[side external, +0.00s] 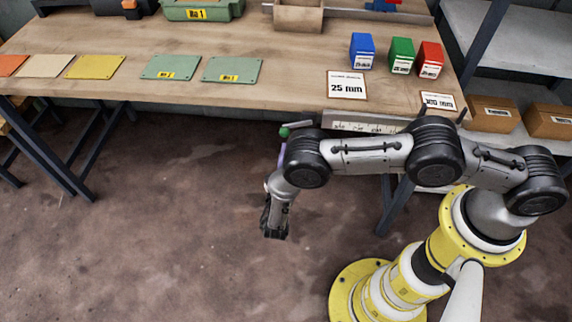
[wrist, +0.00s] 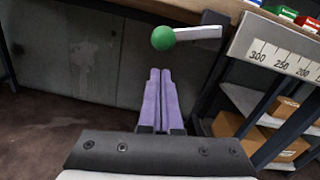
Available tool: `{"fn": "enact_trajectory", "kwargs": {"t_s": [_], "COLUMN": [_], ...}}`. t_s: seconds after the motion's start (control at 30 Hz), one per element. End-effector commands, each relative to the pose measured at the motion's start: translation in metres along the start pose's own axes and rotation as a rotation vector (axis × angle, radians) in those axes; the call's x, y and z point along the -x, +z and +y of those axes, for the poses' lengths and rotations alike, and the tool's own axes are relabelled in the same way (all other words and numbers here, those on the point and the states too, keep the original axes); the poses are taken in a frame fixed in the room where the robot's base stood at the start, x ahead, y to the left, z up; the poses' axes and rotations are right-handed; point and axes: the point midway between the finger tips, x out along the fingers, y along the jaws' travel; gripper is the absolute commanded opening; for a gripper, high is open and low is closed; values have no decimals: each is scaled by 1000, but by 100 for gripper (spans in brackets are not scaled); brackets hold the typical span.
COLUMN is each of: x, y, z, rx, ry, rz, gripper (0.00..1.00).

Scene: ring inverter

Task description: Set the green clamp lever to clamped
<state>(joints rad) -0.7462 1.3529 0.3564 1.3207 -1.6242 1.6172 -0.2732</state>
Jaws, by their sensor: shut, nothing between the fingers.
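The green clamp lever shows in the wrist view as a green ball knob (wrist: 163,38) on a short pale arm (wrist: 205,32) that points left from a dark bracket. In the side view its green knob (side external: 284,132) shows at the bench's front edge, and my arm partly hides the lever. My gripper (wrist: 159,73) has two purple fingers pressed together, with nothing between them. The fingertips are below the knob in the wrist view, with a visible gap. A bit of purple finger (side external: 282,154) shows just under the knob in the side view.
A ruler scale (side external: 365,126) runs along the bench front right of the lever; it also shows in the wrist view (wrist: 280,55). Cards reading 25 mm (side external: 347,90) and 300 mm (side external: 438,103) and blue, green and red boxes sit above it. Floor left of my arm is clear.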

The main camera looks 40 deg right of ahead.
Motion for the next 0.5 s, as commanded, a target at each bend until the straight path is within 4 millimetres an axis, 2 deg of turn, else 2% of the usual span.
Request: {"fn": "enact_trajectory", "kwargs": {"t_s": [0.2,0.5], "x": [-3,-4], "y": [14,15], "z": [0,-1], "rx": [2,3], "ry": [0,0], "rz": [0,1], "gripper": [0,0]}}
